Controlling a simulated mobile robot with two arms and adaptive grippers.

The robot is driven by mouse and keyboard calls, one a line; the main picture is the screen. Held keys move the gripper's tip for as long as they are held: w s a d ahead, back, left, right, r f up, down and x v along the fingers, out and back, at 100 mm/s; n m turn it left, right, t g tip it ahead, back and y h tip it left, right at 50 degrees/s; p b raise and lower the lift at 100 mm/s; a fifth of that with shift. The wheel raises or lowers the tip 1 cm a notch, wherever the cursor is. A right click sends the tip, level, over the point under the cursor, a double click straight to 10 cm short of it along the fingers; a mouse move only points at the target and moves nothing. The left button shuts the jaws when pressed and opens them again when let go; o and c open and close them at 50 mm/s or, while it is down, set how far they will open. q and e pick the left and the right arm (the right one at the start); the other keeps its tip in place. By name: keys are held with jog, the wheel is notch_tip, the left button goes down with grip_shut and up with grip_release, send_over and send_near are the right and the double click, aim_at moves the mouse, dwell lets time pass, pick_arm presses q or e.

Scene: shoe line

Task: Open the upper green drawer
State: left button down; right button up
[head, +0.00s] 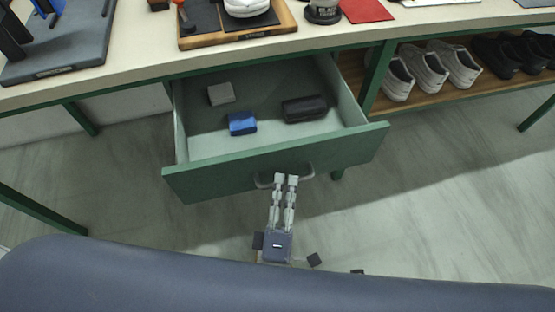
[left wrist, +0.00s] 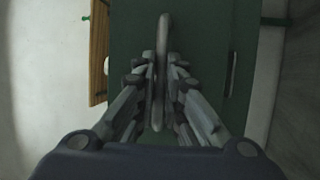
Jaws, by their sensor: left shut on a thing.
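The green drawer (head: 275,162) under the workbench is pulled well out, and its inside shows from above. Its handle (head: 264,180) is a curved bar on the front panel. My left gripper (head: 286,178) reaches up to the front panel and is shut on this handle. In the left wrist view the handle (left wrist: 162,45) runs between the two fingers of the gripper (left wrist: 162,75), in front of the green panel. My right gripper is in neither view.
The drawer holds a grey block (head: 221,94), a blue block (head: 242,123) and a dark case (head: 304,108). The workbench top (head: 130,55) carries trays and a white shoe. Several shoes stand on a wooden shelf (head: 408,101) at right. The floor around the drawer is mostly clear.

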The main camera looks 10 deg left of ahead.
pick_arm(q)
jog(key=shift+s+d, duration=0.35)
jog(key=shift+s, duration=0.55)
jog(key=shift+s+d, duration=0.35)
jog(key=shift+s, duration=0.5)
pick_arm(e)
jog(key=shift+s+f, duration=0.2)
pick_arm(q)
jog(key=c, duration=1.7)
grip_release()
